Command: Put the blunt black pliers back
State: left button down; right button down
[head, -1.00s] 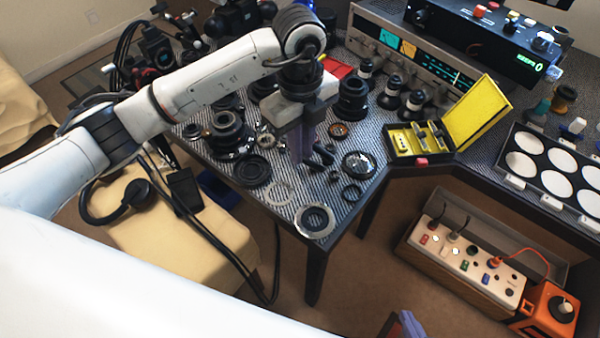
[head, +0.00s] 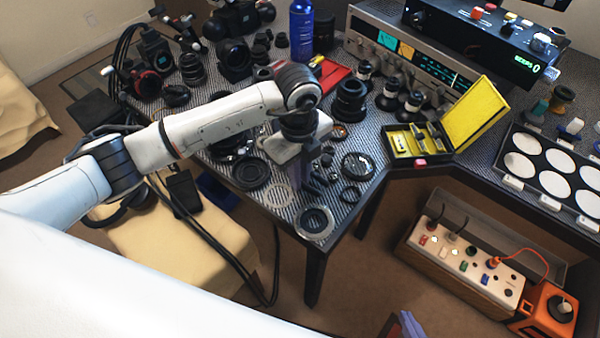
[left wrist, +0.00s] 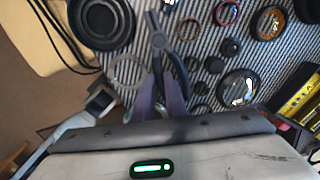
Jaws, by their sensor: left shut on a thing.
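The black pliers (left wrist: 158,42) show in the left wrist view, with their blunt jaws pointing away from my gripper over the striped mat. My left gripper (left wrist: 160,98) is shut on them, its purple fingers on either side of the handles. In the head view my left gripper (head: 302,178) is over the front corner of the table, among the lens parts. The pliers are hard to make out there. Of my right gripper (head: 411,324) only a purple finger shows at the bottom edge of the head view.
Lens rings (head: 314,222) and small dark parts surround my left gripper. A yellow-lined open case (head: 408,161) stands to its right. Lenses (head: 350,98) and a radio unit (head: 375,42) stand behind. A power strip (head: 470,255) is below the table.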

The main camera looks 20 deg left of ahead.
pick_arm(q)
jog(key=shift+f, duration=0.45)
jog(key=c, duration=1.8)
grip_release()
jog(key=shift+r, duration=0.1)
notch_tip(320, 180, up, 13)
jog(key=shift+s, duration=0.1)
